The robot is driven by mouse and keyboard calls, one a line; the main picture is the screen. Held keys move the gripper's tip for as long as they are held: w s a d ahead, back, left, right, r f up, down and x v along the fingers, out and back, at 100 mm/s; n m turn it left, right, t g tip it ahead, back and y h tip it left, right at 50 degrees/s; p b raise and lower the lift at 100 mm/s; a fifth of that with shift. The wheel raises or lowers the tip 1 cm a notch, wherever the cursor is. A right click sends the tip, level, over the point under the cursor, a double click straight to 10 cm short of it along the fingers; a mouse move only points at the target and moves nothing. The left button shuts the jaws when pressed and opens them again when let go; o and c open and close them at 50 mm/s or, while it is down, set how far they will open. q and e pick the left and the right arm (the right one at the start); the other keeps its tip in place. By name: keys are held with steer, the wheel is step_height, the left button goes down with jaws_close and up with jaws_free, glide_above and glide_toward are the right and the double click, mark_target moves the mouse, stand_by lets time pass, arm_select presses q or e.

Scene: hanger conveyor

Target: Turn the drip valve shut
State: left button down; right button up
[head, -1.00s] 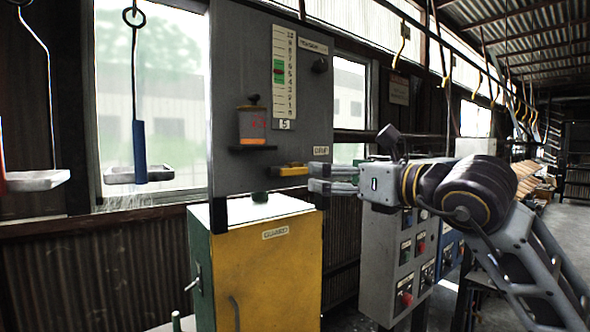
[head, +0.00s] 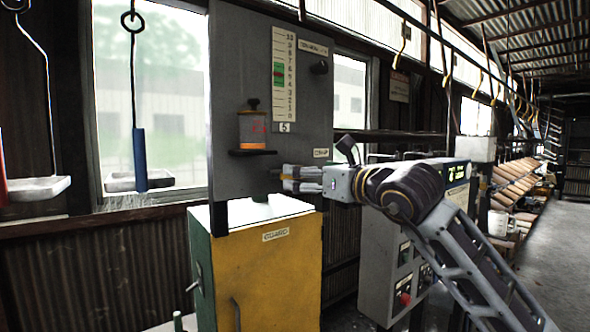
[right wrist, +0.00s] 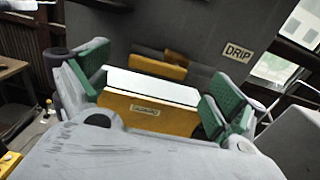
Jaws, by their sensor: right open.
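The drip valve's yellow lever (right wrist: 158,66) shows in the right wrist view, lying roughly level on the grey panel (right wrist: 215,35), left of the DRIP label (right wrist: 238,53). In the head view my gripper's fingers hide most or all of it. My right gripper (head: 290,180) is in front of the panel, below and right of the oil cup (head: 252,127). In the right wrist view its two green-padded fingers (right wrist: 155,90) are wide apart with nothing gripped. The lever shows beyond them, in the gap; I cannot tell whether they touch it. My left gripper is not in view.
A yellow guard box (head: 265,265) with a white top stands under the panel, close below my gripper. A grey control cabinet (head: 378,265) stands to the right, behind my arm. Trays on hangers (head: 140,178) hang at the left. A floor aisle (head: 545,255) is clear at right.

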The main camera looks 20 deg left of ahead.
steer(key=shift+p+x, duration=0.7)
steer(key=shift+x, duration=2.15)
steer(key=shift+c, duration=0.2)
steer(key=c, duration=1.4)
